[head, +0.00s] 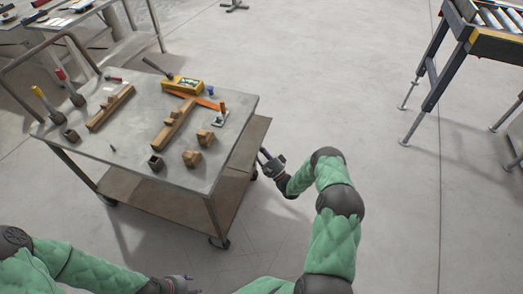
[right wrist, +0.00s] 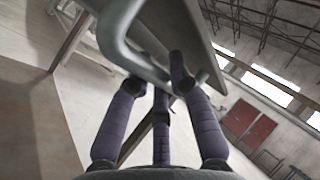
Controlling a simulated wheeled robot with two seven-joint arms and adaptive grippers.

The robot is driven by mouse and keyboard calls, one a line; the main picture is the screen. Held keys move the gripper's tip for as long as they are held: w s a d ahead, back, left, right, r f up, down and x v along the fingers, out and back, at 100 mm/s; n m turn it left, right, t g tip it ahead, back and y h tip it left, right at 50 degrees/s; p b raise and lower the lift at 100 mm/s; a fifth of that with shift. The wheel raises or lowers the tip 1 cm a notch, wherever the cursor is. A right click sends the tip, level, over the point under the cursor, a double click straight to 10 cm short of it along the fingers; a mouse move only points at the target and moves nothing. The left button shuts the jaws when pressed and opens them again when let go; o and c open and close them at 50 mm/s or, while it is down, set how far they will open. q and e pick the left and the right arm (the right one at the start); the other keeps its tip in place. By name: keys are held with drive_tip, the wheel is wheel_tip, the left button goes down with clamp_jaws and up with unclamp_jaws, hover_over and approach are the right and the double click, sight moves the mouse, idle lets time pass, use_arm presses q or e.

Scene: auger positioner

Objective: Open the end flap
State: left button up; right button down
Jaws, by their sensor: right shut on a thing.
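The end flap is not clearly distinguishable in the head view. The grey metal cart top (head: 225,165) has its right end beside my right gripper (head: 266,157). That gripper is just off this end, low against the cart. In the right wrist view my right gripper (right wrist: 157,82) is shut on a bent grey bar (right wrist: 118,35), with its purple fingers around it. A grey panel (right wrist: 190,40) runs close behind the bar. My left gripper (head: 182,284) is at the bottom edge of the head view, away from the cart; its fingers are too small to read.
The cart top carries wooden blocks (head: 174,125), a yellow box (head: 183,85), an orange strip (head: 207,103) and several tools. A brown lower shelf (head: 150,190) sits beneath. A roller conveyor (head: 490,42) stands at upper right. The floor between is clear.

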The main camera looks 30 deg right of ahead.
drive_tip(key=shift+w+r, duration=0.1)
drive_tip(key=shift+w, duration=0.05)
idle(0.3)
drive_tip(key=c, duration=1.1)
unclamp_jaws()
drive_tip(key=shift+a, duration=0.1)
drive_tip(key=v, duration=1.2)
drive_tip(key=shift+f, duration=0.25)
